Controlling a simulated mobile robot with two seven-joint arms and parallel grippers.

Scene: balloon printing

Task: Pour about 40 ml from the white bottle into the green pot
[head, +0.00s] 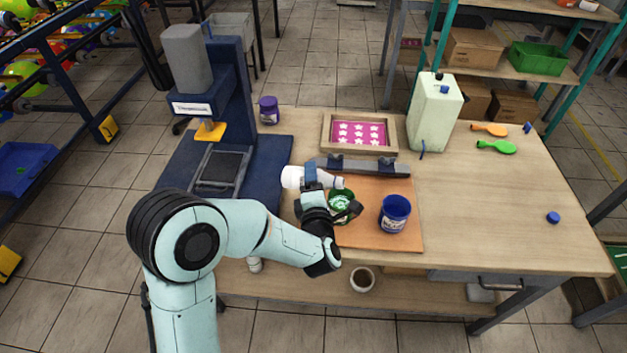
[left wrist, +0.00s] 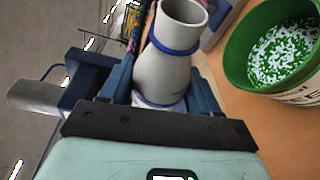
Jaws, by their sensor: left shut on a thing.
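The white bottle (head: 293,177) lies tilted almost flat in my left gripper (head: 312,180), its neck pointing right. My left gripper is shut on it. In the left wrist view the bottle (left wrist: 170,60) has an open mouth and blue bands, and sits between the fingers (left wrist: 165,95). The green pot (head: 341,203) stands on the orange-brown board just below and right of the bottle's neck, partly hidden by my gripper. In the left wrist view the green pot (left wrist: 240,55) holds white and green content. No stream of liquid shows. My right gripper is out of view.
A blue pot (head: 395,214) stands right of the green pot on the board (head: 374,241). A grey bar (head: 380,168) and a framed pink screen (head: 359,134) lie behind. The blue press (head: 230,100) stands left. A pale canister (head: 434,115) stands at the back right. The table's right side is mostly clear.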

